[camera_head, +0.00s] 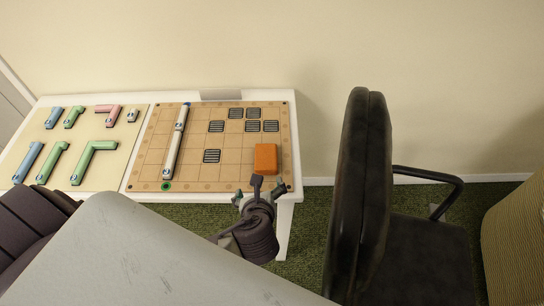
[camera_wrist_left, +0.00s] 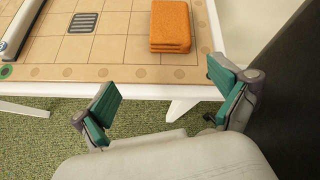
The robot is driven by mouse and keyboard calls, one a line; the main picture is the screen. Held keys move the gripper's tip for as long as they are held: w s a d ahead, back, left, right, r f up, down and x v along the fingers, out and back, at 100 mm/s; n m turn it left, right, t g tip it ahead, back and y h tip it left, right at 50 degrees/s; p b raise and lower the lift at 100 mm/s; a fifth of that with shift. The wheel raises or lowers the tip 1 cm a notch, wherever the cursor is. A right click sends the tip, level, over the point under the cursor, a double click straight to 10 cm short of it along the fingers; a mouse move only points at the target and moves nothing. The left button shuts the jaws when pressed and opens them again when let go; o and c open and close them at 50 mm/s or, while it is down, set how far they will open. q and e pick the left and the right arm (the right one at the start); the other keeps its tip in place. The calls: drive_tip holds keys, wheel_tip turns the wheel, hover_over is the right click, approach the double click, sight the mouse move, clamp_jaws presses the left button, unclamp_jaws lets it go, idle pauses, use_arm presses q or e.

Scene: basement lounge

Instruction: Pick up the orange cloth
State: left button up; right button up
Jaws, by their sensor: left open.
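The orange cloth (camera_head: 265,158) is a folded rectangular block lying flat near the front right corner of the tan grid board (camera_head: 222,172) on the white table. It also shows at the top of the left wrist view (camera_wrist_left: 171,25). My left gripper (camera_head: 268,187) is open and empty at the table's front edge, just short of the cloth. In the left wrist view its green-padded fingers (camera_wrist_left: 166,100) are spread wide, with the cloth beyond them and not between them. My right gripper is not in view.
The board carries several dark grilles (camera_head: 236,113) and a long white-grey bar (camera_head: 176,140). Blue, green and pink pipe pieces lie on a panel at left (camera_head: 70,150). A black office chair (camera_head: 358,200) stands close to the table's right. Green carpet shows below.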

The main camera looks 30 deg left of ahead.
sight(266, 157)
use_arm(q)
drive_tip(key=w+r+m, duration=0.1)
drive_tip(key=r+m+t, duration=0.1)
drive_tip(key=m, duration=0.1)
drive_tip(key=shift+w+d+m+t, duration=0.3)
drive_tip(key=shift+w+d, duration=0.1)
drive_tip(key=x, duration=0.9)
drive_tip(key=shift+s+a+r, duration=0.1)
drive_tip(key=shift+a, duration=0.1)
drive_tip(key=x, duration=0.4)
drive_tip(key=shift+c, duration=0.3)
drive_tip(key=c, duration=1.1)
drive_tip(key=shift+c, duration=0.3)
